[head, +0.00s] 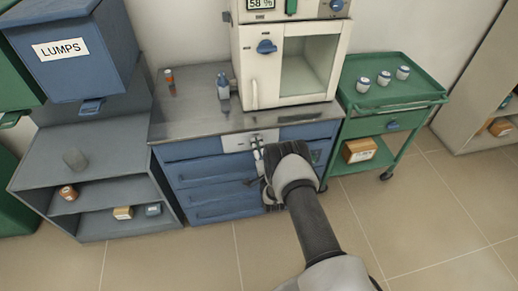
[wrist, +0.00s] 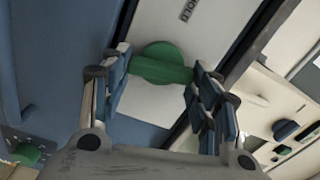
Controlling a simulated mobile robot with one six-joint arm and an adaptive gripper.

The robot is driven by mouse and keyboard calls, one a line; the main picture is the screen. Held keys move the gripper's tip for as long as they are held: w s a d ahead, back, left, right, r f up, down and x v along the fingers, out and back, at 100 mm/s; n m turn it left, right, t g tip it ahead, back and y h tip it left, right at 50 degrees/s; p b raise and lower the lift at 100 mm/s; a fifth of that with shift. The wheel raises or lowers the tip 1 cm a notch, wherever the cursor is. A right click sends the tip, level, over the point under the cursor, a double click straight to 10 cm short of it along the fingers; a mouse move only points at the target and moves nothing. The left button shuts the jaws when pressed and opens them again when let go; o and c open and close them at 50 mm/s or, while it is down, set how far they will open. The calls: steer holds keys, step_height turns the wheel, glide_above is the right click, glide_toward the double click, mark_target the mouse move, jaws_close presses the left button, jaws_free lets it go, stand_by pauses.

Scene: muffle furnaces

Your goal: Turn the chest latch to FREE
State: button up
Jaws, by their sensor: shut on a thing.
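The chest (head: 207,172) is a blue drawer cabinet with a grey top and a pale plate (head: 234,143) on its upper front. In the wrist view the chest latch (wrist: 160,62) is a green turning handle on a white plate (wrist: 150,100). Printing that reads like HOLD stands beyond it; no FREE mark is readable. My gripper (wrist: 159,68) is shut on the latch, one finger at each end of its bar. In the head view my gripper (head: 259,152) is at the chest front and the latch cannot be made out.
A white furnace (head: 248,75) and a small blue-capped bottle (head: 223,88) stand on the chest. A green cart (head: 410,115) with several jars is at the right. A grey shelf unit (head: 55,150) is at the left. The tiled floor in front is open.

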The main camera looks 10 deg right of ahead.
steer(key=shift+m, duration=1.1)
steer(key=o, duration=1)
steer(key=shift+o, duration=0.2)
steer(key=s, duration=1.2)
